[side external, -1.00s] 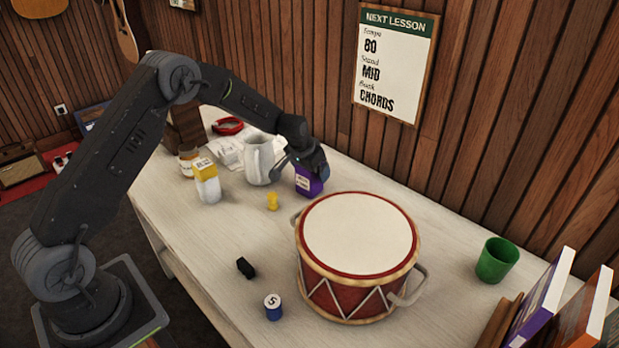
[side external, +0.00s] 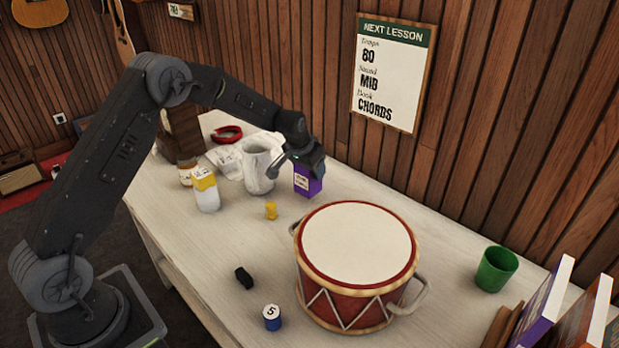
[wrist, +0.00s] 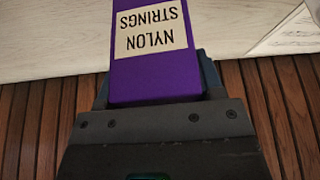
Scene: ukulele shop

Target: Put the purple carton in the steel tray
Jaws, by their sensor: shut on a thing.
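The purple carton (side external: 307,181) is a small box with a pale label. The wrist view shows it large (wrist: 155,77), with "NYLON STRINGS" upside down on the label. My gripper (side external: 309,164) is shut on the carton from above, beyond the drum and right of the white jug. The carton looks upright; the gap beneath it is hard to judge. I see no clear steel tray. Grey handle-like pieces (side external: 415,298) show at both sides of the drum; I cannot tell what they belong to.
The red drum (side external: 358,245) stands close in front of the carton. A green cup (side external: 496,269) and books (side external: 543,300) are at right. The wooden wall (side external: 480,130) rises behind.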

